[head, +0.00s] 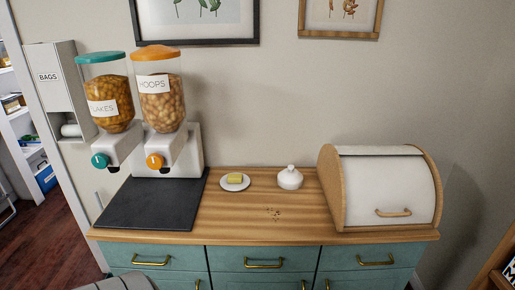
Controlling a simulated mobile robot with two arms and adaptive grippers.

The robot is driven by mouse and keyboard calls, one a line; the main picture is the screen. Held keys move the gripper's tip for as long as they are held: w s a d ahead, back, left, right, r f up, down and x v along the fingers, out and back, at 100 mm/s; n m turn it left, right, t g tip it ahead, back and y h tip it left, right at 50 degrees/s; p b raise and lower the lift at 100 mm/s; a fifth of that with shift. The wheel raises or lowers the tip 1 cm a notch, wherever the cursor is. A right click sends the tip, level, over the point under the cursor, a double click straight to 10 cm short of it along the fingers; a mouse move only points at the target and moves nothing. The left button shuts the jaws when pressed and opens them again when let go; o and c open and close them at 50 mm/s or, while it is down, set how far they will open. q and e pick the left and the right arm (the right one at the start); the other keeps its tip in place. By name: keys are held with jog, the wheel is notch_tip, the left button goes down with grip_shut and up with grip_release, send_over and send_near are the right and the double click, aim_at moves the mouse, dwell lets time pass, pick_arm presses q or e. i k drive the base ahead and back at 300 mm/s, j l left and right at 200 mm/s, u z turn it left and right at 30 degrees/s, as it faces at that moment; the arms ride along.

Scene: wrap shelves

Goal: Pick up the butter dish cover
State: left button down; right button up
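The butter dish cover (290,179) is a small white dome with a round knob. It stands upright on the wooden countertop, right of the butter dish and apart from it. The dish is a small white plate (228,187) with a yellow block of butter (235,178) on it, uncovered. Neither of my grippers is in the head view.
A cereal dispenser (187,151) with two jars stands at the left behind a dark mat (150,205). A white and wooden bread box (392,190) stands at the right. Crumbs (273,213) lie on the countertop (235,220), whose front middle is otherwise clear.

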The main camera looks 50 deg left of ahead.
aim_at(290, 178)
jog(key=u, duration=1.75)
